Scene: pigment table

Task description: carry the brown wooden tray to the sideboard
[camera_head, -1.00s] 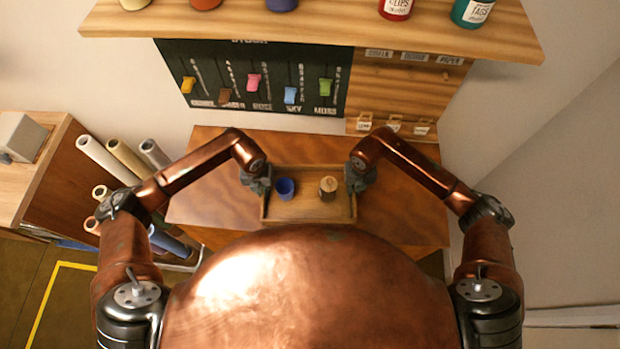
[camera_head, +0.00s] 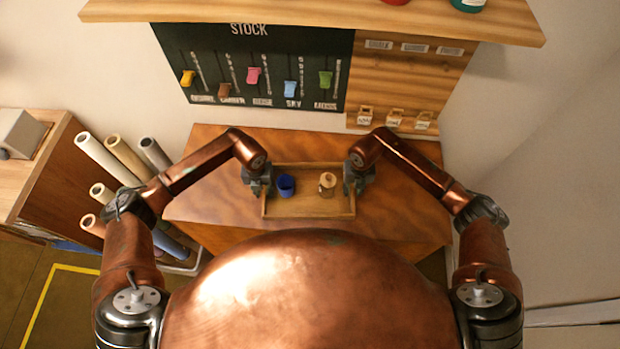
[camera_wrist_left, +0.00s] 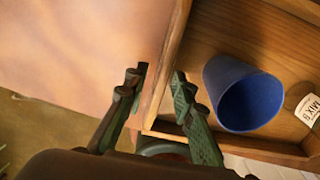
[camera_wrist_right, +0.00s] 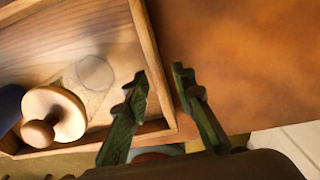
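The brown wooden tray (camera_head: 310,211) lies on the wooden table, near its middle. It holds a blue cup (camera_head: 286,186) on the left and a round wooden knobbed piece (camera_head: 327,183) on the right. My left gripper (camera_wrist_left: 158,80) is open, with one finger on each side of the tray's left wall and small gaps showing. My right gripper (camera_wrist_right: 158,78) is open around the tray's right wall in the same way. A "MIX B" label (camera_wrist_left: 308,109) shows inside the tray near the cup. The tray's near side is partly hidden in the wrist views.
The table (camera_head: 215,205) is bare on both sides of the tray. A shelf (camera_head: 310,20) overhangs behind it, with a dark stock board (camera_head: 255,75) below. Rolled tubes (camera_head: 125,155) stand at the left, beside a wooden cabinet (camera_head: 55,180). A pale wall is on the right.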

